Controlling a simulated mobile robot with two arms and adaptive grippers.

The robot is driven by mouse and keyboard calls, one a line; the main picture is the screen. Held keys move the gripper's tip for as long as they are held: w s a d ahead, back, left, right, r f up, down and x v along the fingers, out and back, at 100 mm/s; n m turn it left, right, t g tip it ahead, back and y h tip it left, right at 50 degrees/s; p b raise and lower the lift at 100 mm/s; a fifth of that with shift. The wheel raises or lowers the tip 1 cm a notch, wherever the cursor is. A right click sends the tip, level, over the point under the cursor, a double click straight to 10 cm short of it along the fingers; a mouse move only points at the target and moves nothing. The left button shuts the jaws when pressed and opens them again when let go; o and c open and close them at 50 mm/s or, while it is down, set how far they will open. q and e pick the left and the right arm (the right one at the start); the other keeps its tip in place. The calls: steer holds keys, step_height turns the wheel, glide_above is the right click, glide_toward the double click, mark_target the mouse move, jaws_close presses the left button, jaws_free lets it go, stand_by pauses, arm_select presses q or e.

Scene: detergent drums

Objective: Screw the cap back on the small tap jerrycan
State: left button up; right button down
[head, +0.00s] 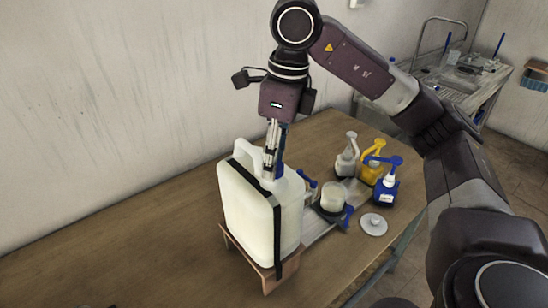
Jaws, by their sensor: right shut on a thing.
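The white tap jerrycan (248,212) stands upright with a black strap around it, its handle at the top left. A blue tap (309,188) shows at its right side. My right gripper (270,174) points straight down over the jerrycan's top, beside the handle, with its fingers at the neck. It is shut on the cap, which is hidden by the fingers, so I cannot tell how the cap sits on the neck. My left gripper is not in view.
The jerrycan rests on a wooden stand (266,273) on the wooden table (130,250). To the right are a cup with whitish contents (333,198), a pale round lid (374,224), and grey (347,160), yellow (371,172) and blue (386,190) pump bottles. The table's left part is clear.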

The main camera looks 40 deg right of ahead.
steer(key=m, duration=0.3)
steer(key=shift+s+a+f, duration=0.1)
steer(key=shift+f, duration=0.05)
steer(key=m+p, duration=0.1)
steer(key=m, duration=0.3)
steer(key=shift+h, duration=0.4)
steer(key=shift+m+p, duration=0.3)
steer(key=shift+m, duration=0.6)
